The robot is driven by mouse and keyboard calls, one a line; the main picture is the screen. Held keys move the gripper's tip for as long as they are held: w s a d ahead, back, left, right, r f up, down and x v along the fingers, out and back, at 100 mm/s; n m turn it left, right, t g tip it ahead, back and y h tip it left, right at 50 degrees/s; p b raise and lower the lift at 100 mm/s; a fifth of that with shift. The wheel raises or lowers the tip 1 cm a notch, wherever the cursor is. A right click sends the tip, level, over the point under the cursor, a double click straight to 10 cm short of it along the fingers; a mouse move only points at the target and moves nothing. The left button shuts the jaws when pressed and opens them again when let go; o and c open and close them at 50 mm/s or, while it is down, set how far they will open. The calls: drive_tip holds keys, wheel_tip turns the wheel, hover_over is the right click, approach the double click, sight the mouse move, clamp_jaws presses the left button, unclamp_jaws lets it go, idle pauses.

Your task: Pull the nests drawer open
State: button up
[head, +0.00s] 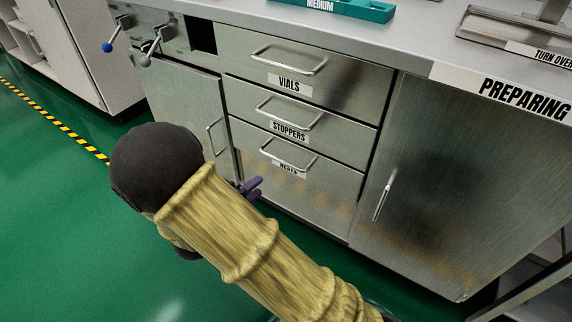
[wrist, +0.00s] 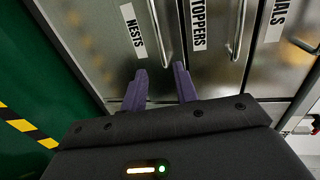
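The nests drawer (head: 310,192) is the lowest of three steel drawers and looks shut, flush with the fronts above it. Its bar handle (head: 288,155) is above the NESTS label in the head view. In the wrist view the drawer is turned sideways, with the label (wrist: 133,30) left of the handle (wrist: 158,25). My gripper (head: 252,188) is in front of the drawer's left part, left of and lower than the handle. In the wrist view my gripper (wrist: 160,80) has its two purple fingers apart, with nothing seen between the tips. The handle's near end lies just beyond them.
The stoppers drawer (head: 335,146) and vials drawer (head: 345,85) are above, each with a bar handle. A cupboard door with an upright handle (head: 383,195) is at the right, another door (head: 180,105) at the left. Green floor (head: 60,210) is clear at the left.

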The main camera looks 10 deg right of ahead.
sight(286, 163)
drive_tip(key=b+x, duration=0.6)
drive_tip(key=x, duration=0.9)
drive_tip(key=shift+w+d, duration=0.15)
drive_tip(key=shift+c, duration=0.2)
clamp_jaws()
